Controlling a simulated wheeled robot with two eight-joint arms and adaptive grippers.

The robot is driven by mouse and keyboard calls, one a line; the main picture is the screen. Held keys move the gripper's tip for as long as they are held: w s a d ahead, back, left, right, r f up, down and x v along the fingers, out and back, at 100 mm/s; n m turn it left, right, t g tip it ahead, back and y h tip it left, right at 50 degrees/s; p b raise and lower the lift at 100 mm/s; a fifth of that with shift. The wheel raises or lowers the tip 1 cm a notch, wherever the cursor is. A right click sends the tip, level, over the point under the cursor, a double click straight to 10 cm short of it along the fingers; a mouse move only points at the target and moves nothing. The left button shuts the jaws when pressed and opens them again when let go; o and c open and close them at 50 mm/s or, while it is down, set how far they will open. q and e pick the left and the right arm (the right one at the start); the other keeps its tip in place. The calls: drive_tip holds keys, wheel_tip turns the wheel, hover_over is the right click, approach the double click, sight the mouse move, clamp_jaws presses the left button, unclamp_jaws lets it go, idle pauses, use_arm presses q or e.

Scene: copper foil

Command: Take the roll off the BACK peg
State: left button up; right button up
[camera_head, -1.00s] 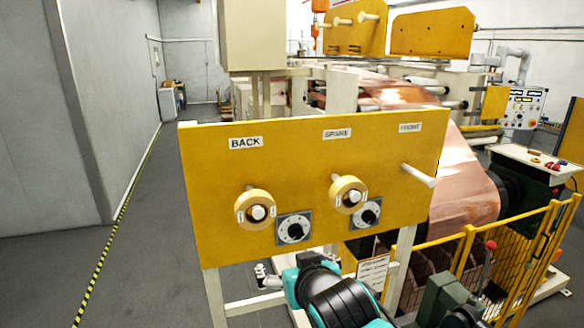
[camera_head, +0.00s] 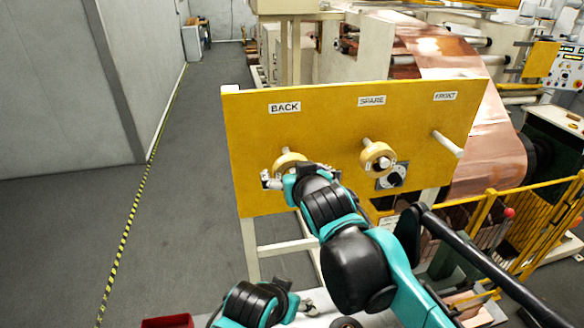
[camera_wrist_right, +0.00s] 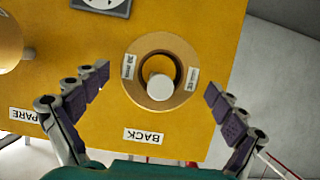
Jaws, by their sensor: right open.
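The yellow roll on the BACK peg (camera_head: 290,160) hangs on the yellow panel under the BACK label, partly hidden by my right gripper (camera_head: 289,174). In the right wrist view the roll (camera_wrist_right: 160,58) is a ring with two small white labels around the pale peg end (camera_wrist_right: 160,87). My right gripper (camera_wrist_right: 157,82) is open there, one finger on each side of the roll, with gaps between fingers and roll. My left arm shows at the bottom of the head view; its gripper (camera_head: 305,306) is too small to read.
A second roll (camera_head: 378,157) hangs on the SPARE peg above a dial (camera_head: 391,178). The FRONT peg (camera_head: 447,143) is bare. A yellow fence (camera_head: 535,215) stands at the right. A red bin (camera_head: 167,322) shows at the bottom edge. Floor at left is clear.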

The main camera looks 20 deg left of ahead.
drive_tip(key=shift+w+a+f, duration=0.1)
drive_tip(key=shift+w, duration=0.1)
drive_tip(key=shift+s, duration=0.1)
drive_tip(key=c, duration=1.3)
drive_tip(key=shift+o, duration=0.2)
drive_tip(key=shift+r, duration=0.2)
drive_tip(key=shift+r+b, duration=0.35)
drive_tip(key=shift+r, duration=0.25)
drive_tip(key=s+d+b, duration=0.1)
drive_tip(key=s+d, duration=0.2)
drive_tip(key=s, duration=0.1)
drive_tip(key=s+d, duration=0.4)
drive_tip(key=s, duration=0.1)
drive_tip(key=s+d+b, duration=0.1)
drive_tip(key=s+d, duration=0.2)
drive_tip(key=s, duration=0.2)
drive_tip(key=shift+d+b, duration=0.35)
drive_tip(key=shift+c, duration=0.2)
drive_tip(key=shift+s+d+r+p, duration=0.15)
drive_tip(key=shift+s+r+p, duration=0.1)
drive_tip(key=shift+r+p, duration=0.3)
